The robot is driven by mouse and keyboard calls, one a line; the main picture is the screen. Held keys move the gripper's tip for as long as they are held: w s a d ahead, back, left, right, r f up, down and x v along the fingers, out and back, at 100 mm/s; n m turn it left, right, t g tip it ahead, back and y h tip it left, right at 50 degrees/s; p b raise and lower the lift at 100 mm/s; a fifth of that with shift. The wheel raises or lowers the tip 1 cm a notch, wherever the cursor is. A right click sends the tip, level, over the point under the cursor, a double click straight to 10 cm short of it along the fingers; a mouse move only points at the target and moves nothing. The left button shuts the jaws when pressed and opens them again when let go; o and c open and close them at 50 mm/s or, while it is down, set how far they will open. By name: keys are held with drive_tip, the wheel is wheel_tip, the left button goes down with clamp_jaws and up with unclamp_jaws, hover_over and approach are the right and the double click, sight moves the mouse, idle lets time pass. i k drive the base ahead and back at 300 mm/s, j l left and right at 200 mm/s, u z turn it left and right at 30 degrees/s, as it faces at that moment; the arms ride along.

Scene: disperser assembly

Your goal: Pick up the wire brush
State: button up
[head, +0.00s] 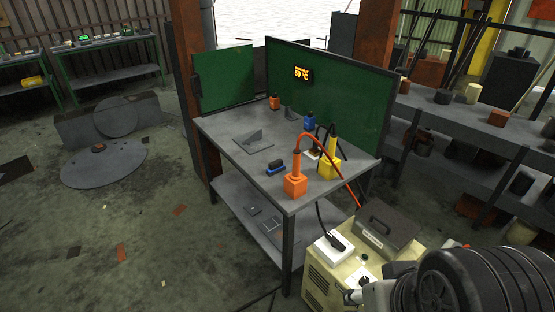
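A small blue and black block-like object (275,168) lies on the grey worktable (225,145), left of the orange holder; it may be the wire brush, but its bristles are too small to make out. Part of my arm, dark and ribbed with a silver end, fills the lower right corner. The silver end is beside the beige machine, well apart from the tabletop. I cannot make out gripper fingers there or whether they are open or shut.
An orange holder (295,186) with a curved cable and a yellow holder (328,169) stand at the table's front right. A grey angled part (253,142) lies left of centre. Green panels (335,90) close the back. A beige machine (325,275) stands in front at right.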

sight(276, 165)
drive_tip(key=i+j+z, duration=0.15)
drive_tip(key=i+j, duration=0.25)
drive_tip(key=i+j+z, duration=0.1)
drive_tip(key=i+j, duration=0.4)
drive_tip(key=i+j+z, duration=0.15)
drive_tip(key=i+j, duration=0.35)
drive_tip(key=i+j+z, duration=0.1)
drive_tip(key=i+j, duration=0.3)
drive_tip(key=j, duration=0.2)
drive_tip(key=i+j+z, duration=0.15)
drive_tip(key=i+j, duration=0.25)
drive_tip(key=j, duration=0.2)
